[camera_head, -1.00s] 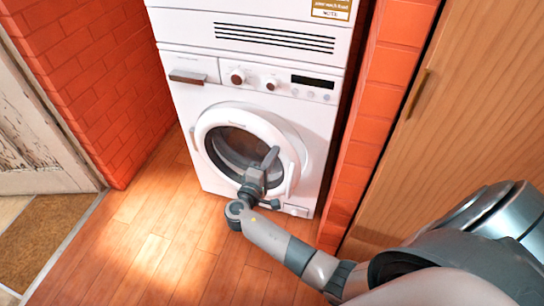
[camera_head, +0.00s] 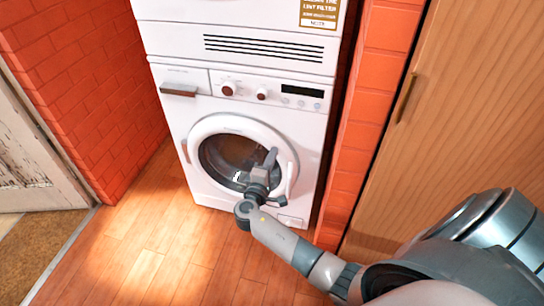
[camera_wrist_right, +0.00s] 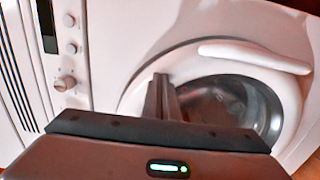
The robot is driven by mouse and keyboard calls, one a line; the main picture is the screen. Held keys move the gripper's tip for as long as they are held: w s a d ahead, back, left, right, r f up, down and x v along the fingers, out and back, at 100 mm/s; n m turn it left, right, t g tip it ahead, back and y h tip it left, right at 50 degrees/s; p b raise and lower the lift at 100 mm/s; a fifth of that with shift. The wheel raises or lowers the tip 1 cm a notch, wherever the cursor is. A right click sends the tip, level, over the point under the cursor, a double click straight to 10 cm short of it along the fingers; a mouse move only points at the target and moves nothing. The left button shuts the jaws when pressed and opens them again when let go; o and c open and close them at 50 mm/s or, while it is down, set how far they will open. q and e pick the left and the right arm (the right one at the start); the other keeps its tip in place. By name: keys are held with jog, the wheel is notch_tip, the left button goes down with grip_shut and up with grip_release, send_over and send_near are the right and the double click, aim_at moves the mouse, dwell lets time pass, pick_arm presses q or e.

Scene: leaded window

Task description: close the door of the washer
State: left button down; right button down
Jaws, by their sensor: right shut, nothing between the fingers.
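The white washer (camera_head: 165,112) stands ahead with its round door (camera_head: 215,126) low on its front. The door has a white ring, dark glass and a pale handle (camera_head: 289,178) on its right side. It lies against or almost against the front; I cannot tell whether it is latched. My right gripper (camera_head: 271,157) is shut and empty in front of the right part of the glass, left of the handle. In the right wrist view the fingers (camera_wrist_right: 162,95) overlap the door ring, and the handle (camera_wrist_right: 255,56) shows beyond. Contact is unclear. My left gripper is not in view.
A second white machine (camera_head: 170,38) with a slotted vent sits on top of the washer. Red brick walls (camera_head: 85,90) flank the stack. A wooden cabinet (camera_head: 470,110) stands at the right. The wooden floor (camera_head: 130,235) in front is clear.

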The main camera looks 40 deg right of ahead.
jog(key=shift+d+r, duration=0.1)
jog(key=shift+r, duration=0.2)
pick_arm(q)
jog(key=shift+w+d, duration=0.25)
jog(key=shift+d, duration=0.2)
pick_arm(e)
jog(key=v, duration=1.7)
jog(key=shift+s+a+f, duration=0.2)
jog(key=shift+a+f, duration=0.05)
jog(key=shift+f, duration=0.05)
